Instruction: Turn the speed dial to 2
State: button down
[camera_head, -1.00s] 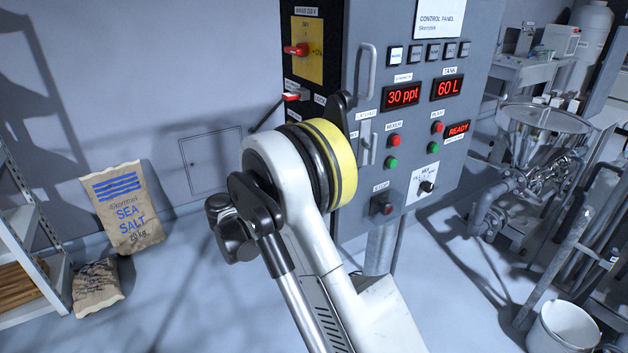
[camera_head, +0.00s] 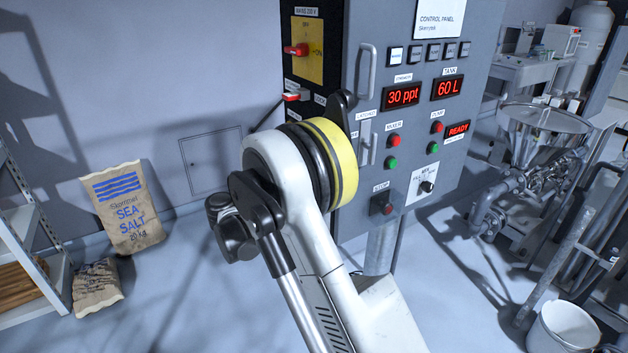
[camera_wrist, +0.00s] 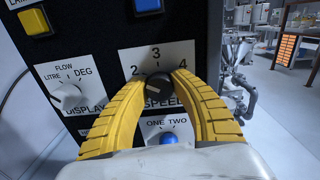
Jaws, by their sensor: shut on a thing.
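The speed dial (camera_wrist: 158,91) is a dark round knob on a white plate marked 2, 3, 4 and SPEED in the wrist view. The 2 is to its upper left, the 3 above it and the 4 to its upper right. A small pale mark shows on its face, but I cannot tell which number it points to. My gripper (camera_wrist: 160,79) has yellow ribbed fingers, shut on the dial from both sides. The fingers cover parts of the plate. In the head view the dial and my gripper are hidden behind my arm.
A yellow button (camera_wrist: 33,21) and another blue button (camera_wrist: 148,5) are above. The grey control cabinet (camera_head: 462,108) stands beyond my arm in the head view.

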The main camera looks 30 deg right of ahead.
jog(key=c, duration=1)
grip_release()
jog(key=shift+c, duration=0.2)
jog(key=a, duration=1.2)
jog(key=shift+s, duration=0.35)
